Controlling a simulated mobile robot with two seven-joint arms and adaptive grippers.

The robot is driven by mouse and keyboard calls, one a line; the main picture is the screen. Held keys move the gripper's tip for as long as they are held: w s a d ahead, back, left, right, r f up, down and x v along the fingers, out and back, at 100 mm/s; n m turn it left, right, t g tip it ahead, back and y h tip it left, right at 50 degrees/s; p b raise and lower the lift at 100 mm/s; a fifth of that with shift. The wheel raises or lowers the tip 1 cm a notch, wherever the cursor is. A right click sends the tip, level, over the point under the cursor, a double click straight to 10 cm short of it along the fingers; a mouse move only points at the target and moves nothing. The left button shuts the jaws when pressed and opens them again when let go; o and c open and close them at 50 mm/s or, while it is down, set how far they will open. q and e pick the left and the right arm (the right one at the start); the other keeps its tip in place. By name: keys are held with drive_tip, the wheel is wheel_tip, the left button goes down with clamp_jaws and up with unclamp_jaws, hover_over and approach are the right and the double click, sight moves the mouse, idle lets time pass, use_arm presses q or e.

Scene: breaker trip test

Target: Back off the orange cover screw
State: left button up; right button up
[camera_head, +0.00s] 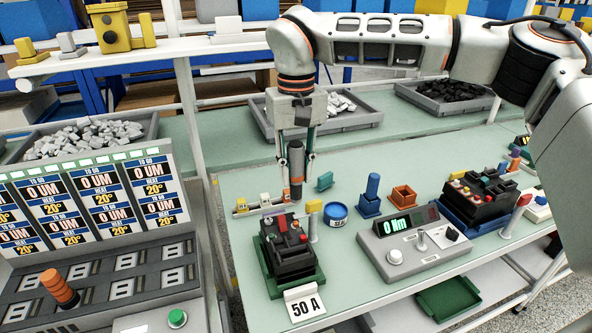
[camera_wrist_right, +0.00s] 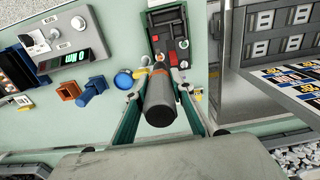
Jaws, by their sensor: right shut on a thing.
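My right gripper (camera_head: 297,160) points down and is shut on a dark grey driver (camera_head: 297,172) with an orange band near its lower end. The driver stands upright just behind the black breaker (camera_head: 290,258), which sits in a green holder (camera_head: 273,289) with a "50 A" card in front. In the right wrist view the driver (camera_wrist_right: 160,104) is between the fingers, and the breaker (camera_wrist_right: 168,40) with its red part lies beyond it. My left gripper is not in view.
Right of the breaker are a blue tape-like roll (camera_head: 336,214), a blue block (camera_head: 371,192), an orange open box (camera_head: 402,197) and a torque meter (camera_head: 413,243). A second black breaker unit (camera_head: 484,200) stands farther right. A heating panel (camera_head: 85,215) is at the left.

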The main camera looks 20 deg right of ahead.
sight(296, 195)
drive_tip(key=shift+r+p, duration=0.2)
drive_tip(key=shift+p, duration=0.8)
drive_tip(key=shift+f+b, duration=0.35)
drive_tip(key=shift+f, duration=3.1)
drive_tip(key=shift+p, duration=1.15)
